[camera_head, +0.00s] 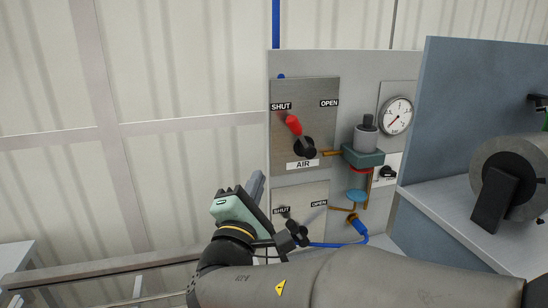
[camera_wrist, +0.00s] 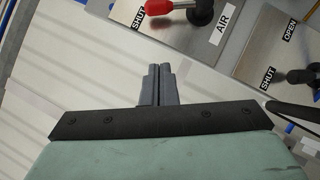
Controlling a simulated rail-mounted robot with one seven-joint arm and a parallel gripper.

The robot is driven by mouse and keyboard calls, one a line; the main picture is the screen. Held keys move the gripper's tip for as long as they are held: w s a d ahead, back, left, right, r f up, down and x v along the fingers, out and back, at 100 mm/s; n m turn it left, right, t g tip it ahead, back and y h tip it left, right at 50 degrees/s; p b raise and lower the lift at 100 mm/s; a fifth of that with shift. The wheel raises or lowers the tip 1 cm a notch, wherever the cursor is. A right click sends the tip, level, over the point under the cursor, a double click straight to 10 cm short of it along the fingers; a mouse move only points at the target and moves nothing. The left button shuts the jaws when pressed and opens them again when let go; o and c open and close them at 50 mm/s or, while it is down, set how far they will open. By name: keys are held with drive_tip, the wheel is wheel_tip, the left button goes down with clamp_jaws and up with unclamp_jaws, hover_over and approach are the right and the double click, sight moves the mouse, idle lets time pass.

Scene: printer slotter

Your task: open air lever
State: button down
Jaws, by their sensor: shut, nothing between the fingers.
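The air lever (camera_head: 294,125) has a red grip and a black hub, on a grey plate (camera_head: 327,92) labelled AIR. Its red end points up and left toward the SHUT label; the OPEN label is at the plate's upper right. In the wrist view the red lever (camera_wrist: 168,4) shows at the top edge, partly cut off. My gripper (camera_head: 257,182) is below and left of the lever, apart from it. In the wrist view my gripper's fingers (camera_wrist: 160,72) are together with nothing between them.
A second SHUT/OPEN plate (camera_head: 315,192) with a dark valve handle (camera_head: 291,235) sits below, close to my arm. A blue-grey cabinet (camera_head: 450,95) stands further right. The space left of the panel is clear.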

drive_tip(key=p, duration=0.4)
approach(299, 135)
drive_tip(key=w+a+r, duration=0.1)
drive_tip(key=w+a, duration=0.3)
drive_tip(key=w, duration=0.1)
drive_tip(key=w+d, duration=0.1)
drive_tip(key=d+r+p, duration=0.1)
drive_tip(key=shift+w+d+r, duration=0.25)
drive_tip(key=shift+w+r, duration=0.05)
drive_tip(key=shift+w, duration=0.05)
